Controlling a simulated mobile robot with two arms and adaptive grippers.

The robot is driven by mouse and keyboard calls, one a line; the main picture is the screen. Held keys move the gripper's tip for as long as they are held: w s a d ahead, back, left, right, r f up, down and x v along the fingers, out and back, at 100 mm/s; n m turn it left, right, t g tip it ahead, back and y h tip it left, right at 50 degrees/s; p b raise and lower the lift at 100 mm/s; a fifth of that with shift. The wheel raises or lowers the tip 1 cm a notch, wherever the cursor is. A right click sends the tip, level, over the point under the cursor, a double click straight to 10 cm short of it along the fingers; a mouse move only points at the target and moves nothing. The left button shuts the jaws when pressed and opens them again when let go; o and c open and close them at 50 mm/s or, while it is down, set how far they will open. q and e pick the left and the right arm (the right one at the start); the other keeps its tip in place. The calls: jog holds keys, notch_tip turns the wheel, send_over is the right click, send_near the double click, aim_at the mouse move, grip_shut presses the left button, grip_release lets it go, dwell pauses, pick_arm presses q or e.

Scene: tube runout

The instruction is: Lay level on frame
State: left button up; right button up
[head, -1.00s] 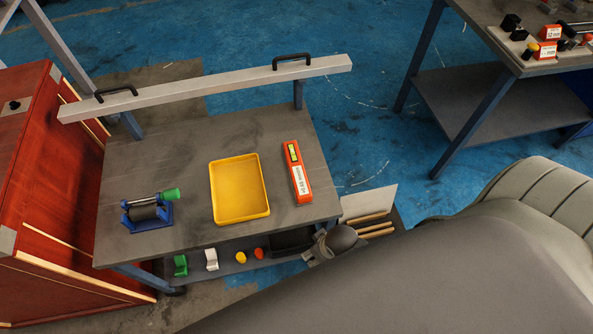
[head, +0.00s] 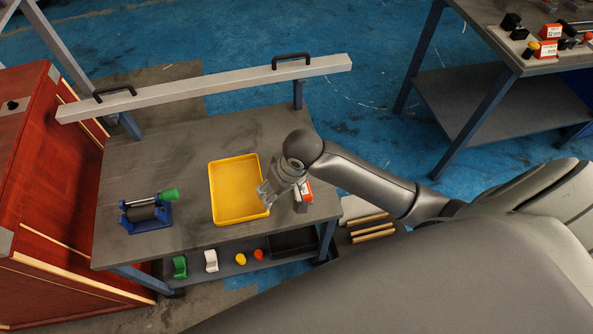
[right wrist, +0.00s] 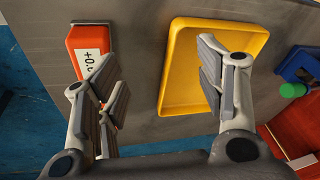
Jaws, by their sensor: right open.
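The level, an orange bar with a white label, lies on the grey workbench (head: 190,150). In the head view my right arm covers most of it and only one end of the level (head: 307,190) shows. In the right wrist view the level (right wrist: 84,42) lies at the left, beyond the left finger. My right gripper (head: 270,194) is open and empty, above the bench between the tray and the level; its spread fingers also show in the right wrist view (right wrist: 160,85). A long grey beam (head: 210,86) with two black handles runs along the bench's far side. My left gripper is out of view.
A yellow tray (head: 236,214) sits just left of my right gripper. A blue roller device with a green knob (head: 147,214) stands at the bench's left. A red cabinet (head: 40,165) borders the left side. Small coloured items lie on the shelf below.

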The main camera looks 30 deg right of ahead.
jog(key=w+d+r+m+g+h, duration=0.1)
jog(key=w+d+r+m+h, duration=0.15)
jog(key=w+d+r, duration=0.45)
jog(key=shift+m, duration=0.45)
jog(key=f, duration=0.4)
jog(key=d+f, duration=0.1)
jog(key=f, duration=0.3)
jog(key=f+b, duration=0.1)
jog(key=f, duration=0.3)
jog(key=shift+w+d+f, duration=0.15)
jog(key=shift+d+f, duration=0.1)
jog(key=shift+d, duration=0.1)
jog(key=shift+c, duration=0.4)
grip_shut()
jog(key=shift+r, duration=0.1)
